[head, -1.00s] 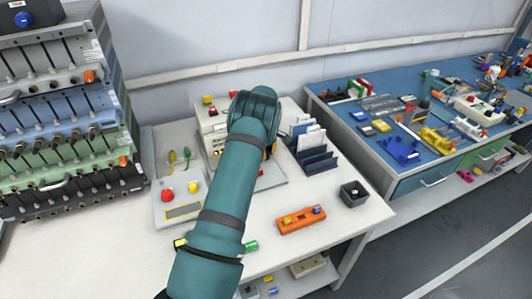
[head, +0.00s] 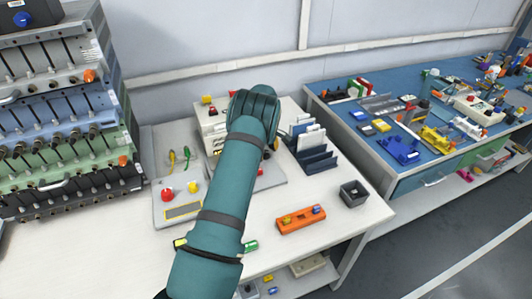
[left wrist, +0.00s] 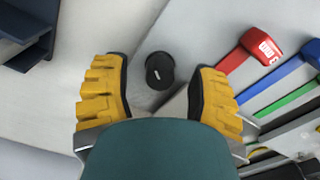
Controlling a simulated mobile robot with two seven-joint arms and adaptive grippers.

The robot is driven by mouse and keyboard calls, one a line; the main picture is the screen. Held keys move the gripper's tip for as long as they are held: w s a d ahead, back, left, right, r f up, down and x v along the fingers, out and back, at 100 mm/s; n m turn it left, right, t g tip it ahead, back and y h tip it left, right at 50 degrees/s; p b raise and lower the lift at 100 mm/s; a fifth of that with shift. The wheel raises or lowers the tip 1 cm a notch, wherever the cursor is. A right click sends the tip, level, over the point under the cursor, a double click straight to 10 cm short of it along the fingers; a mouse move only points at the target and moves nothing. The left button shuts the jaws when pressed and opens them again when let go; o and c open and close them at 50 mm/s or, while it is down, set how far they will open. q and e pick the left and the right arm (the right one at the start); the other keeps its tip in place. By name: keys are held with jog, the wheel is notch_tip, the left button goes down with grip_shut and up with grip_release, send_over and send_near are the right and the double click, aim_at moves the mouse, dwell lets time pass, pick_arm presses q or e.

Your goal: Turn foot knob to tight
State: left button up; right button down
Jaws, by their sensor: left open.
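A round black knob (left wrist: 160,70) with a short white mark on its top sits on a pale grey surface in the left wrist view. I take it to be the foot knob. My left gripper (left wrist: 159,97) has yellow ribbed fingertips, spread wide apart. The knob shows in the gap between them, toward their far ends, and neither fingertip appears to touch it. In the head view my teal left arm covers the gripper and the knob. My right gripper is in neither current view.
Red (left wrist: 262,47), blue and green handles lie right of the fingers in the wrist view. In the head view, a dark slotted rack (head: 318,160), a black bin (head: 353,194) and an orange block (head: 301,220) stand right of my arm. A control box (head: 181,208) stands left.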

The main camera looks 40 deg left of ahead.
pick_arm(q)
notch_tip(320, 180, up, 12)
jog(key=shift+f, duration=0.2)
dwell(0.4)
jog(key=s+n+t+p, duration=0.4)
jog(key=s+n+p, duration=0.1)
jog(key=n, duration=1.3)
jog(key=shift+t, duration=0.3)
jog(key=b+x, duration=0.3)
jog(key=x, duration=1)
jog(key=shift+s+f, duration=0.1)
jog(key=shift+f, duration=0.05)
grip_shut()
